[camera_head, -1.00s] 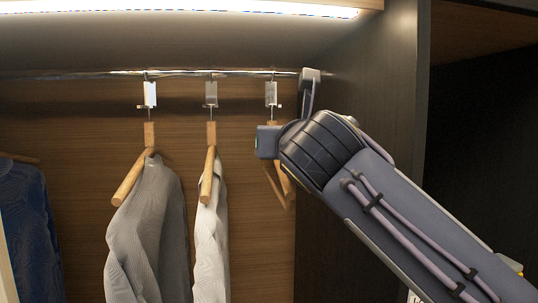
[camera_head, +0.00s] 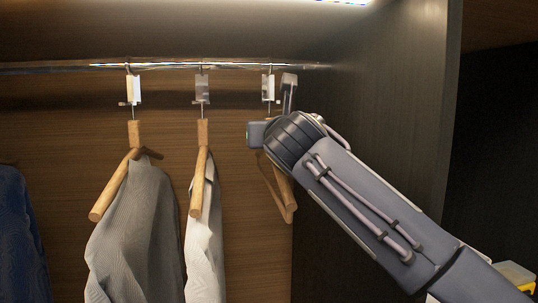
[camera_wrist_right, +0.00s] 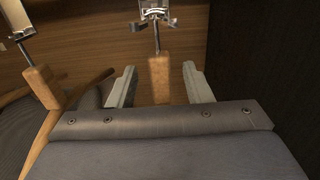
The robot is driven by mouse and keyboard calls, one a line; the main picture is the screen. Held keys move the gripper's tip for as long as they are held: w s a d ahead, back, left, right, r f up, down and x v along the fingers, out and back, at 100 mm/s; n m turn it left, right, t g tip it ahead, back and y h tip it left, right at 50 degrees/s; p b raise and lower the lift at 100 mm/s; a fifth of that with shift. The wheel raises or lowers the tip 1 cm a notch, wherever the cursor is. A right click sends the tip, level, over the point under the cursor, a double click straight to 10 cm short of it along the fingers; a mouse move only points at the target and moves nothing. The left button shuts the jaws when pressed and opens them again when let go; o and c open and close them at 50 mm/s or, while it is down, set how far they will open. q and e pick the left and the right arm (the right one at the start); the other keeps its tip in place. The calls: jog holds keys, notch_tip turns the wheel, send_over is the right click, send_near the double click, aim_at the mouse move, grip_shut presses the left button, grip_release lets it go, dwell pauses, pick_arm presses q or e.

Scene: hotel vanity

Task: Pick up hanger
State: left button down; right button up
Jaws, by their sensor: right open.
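An empty wooden hanger (camera_head: 281,191) hangs from the rail by a metal clip, at the right end of the row in the head view. My right arm covers part of its upper portion there. In the right wrist view the two fingers of my right gripper (camera_wrist_right: 154,86) are apart, with the wooden neck of the hanger (camera_wrist_right: 160,78) between them. A gap shows on each side of the wood. The lower part of the hanger is hidden in the wrist view. My left gripper is not in view.
A metal rail (camera_head: 165,66) runs across the closet. Left of the empty hanger hang a white garment (camera_head: 203,250) and a grey garment (camera_head: 140,235) on wooden hangers. A blue garment (camera_head: 15,240) is at the far left. A dark side panel (camera_head: 400,110) stands close on the right.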

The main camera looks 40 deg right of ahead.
grip_shut()
dwell(0.5)
jog(key=shift+r, duration=0.45)
jog(key=b+v, duration=0.3)
jog(key=v, duration=1.5)
jog(key=shift+r, duration=0.35)
jog(key=shift+s+f, duration=0.1)
